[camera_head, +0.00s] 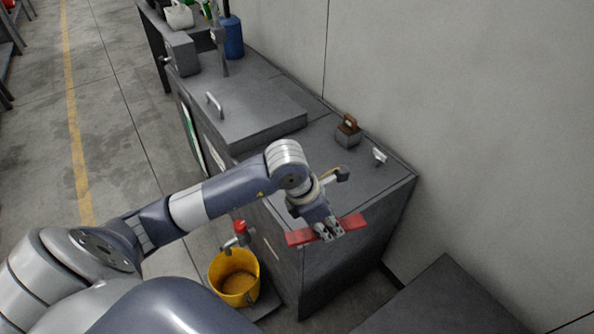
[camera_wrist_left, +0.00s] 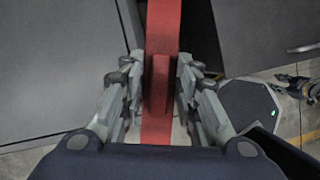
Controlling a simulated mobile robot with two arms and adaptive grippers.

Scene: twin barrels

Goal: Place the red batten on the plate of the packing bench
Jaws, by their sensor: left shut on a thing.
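My left gripper (camera_head: 329,233) is shut on the red batten (camera_head: 352,223), near the batten's middle. The batten's two ends stick out on either side of the fingers, and it is held up in the air in front of the grey cabinet's near end. In the left wrist view the batten (camera_wrist_left: 161,40) runs up and down the picture between the two fingers of the left gripper (camera_wrist_left: 160,90). My right gripper is not in view. I cannot make out a plate, or tell for sure which surface is the packing bench.
The grey cabinet (camera_head: 350,270) carries a small block with a brown handle (camera_head: 348,130) and a raised lid with a handle (camera_head: 240,115). A yellow bucket (camera_head: 235,278) stands beside it below a red-topped tap (camera_head: 239,229). A bare dark surface (camera_head: 445,300) lies lower right.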

